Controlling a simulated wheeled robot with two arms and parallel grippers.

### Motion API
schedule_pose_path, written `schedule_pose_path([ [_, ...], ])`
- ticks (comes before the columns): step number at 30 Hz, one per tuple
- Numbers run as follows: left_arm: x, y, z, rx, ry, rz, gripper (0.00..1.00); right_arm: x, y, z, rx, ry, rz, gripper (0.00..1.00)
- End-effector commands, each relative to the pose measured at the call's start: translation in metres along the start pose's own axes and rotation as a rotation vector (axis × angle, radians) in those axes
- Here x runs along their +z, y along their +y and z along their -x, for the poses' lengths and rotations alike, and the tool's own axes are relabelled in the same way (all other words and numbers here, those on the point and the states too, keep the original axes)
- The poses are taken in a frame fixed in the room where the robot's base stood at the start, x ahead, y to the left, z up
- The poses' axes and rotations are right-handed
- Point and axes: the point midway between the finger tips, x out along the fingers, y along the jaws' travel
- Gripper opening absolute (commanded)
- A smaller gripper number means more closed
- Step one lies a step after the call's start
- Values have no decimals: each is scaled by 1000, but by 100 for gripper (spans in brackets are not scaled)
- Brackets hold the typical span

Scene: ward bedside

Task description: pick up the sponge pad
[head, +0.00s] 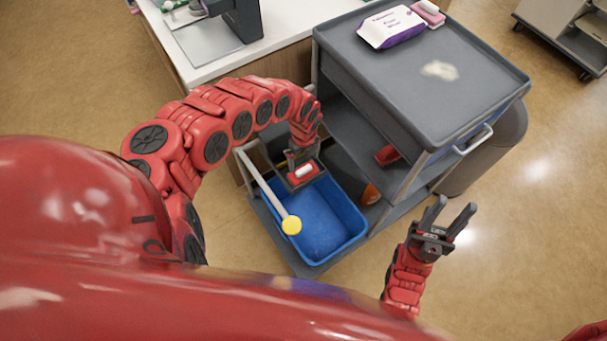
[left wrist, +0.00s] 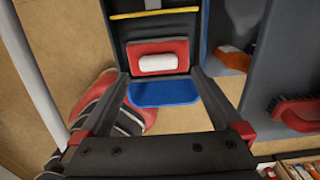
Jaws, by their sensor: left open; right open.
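My left gripper (head: 303,177) is open and reaches down over the back part of the blue basin (head: 322,222). A small red pad with a white roll-like piece (left wrist: 158,60) shows between its fingers in the left wrist view; I cannot tell whether they touch it. A pink and white block (head: 429,13) lies at the back of the cart's top, far from both grippers. I cannot tell for certain which of these two is the sponge pad. My right gripper (head: 445,228) is open and empty, in front of the cart's right side.
The grey cart (head: 470,103) bears a purple and white packet (head: 391,27) and a pale smear. A pole with a yellow end (head: 291,225) crosses the basin's left side. A red brush (left wrist: 297,113) lies on the cart's shelf. A white counter (head: 275,18) stands behind left.

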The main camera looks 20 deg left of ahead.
Motion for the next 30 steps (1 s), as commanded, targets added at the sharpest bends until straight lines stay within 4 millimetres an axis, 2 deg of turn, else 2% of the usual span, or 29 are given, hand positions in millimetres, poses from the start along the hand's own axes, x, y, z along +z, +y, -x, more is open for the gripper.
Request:
schedule_pose_path([
  [4, -1, 0, -9, -1, 2, 2, 100, 0, 0, 0, 0, 0, 0, 45],
  [10, -5, 3, -36, 1, 6, 2, 100, 0, 0, -3, 0, 0, 0, 45],
  [15, -4, 3, -50, 1, 4, 2, 100, 0, 0, -2, 0, 0, 0, 45],
  [25, -2, 3, -54, 1, 1, 2, 100, 0, 0, -2, 0, 0, 0, 45],
  [30, -2, 3, -54, 1, 1, 2, 69, 0, 0, -2, 0, 0, 0, 45],
])
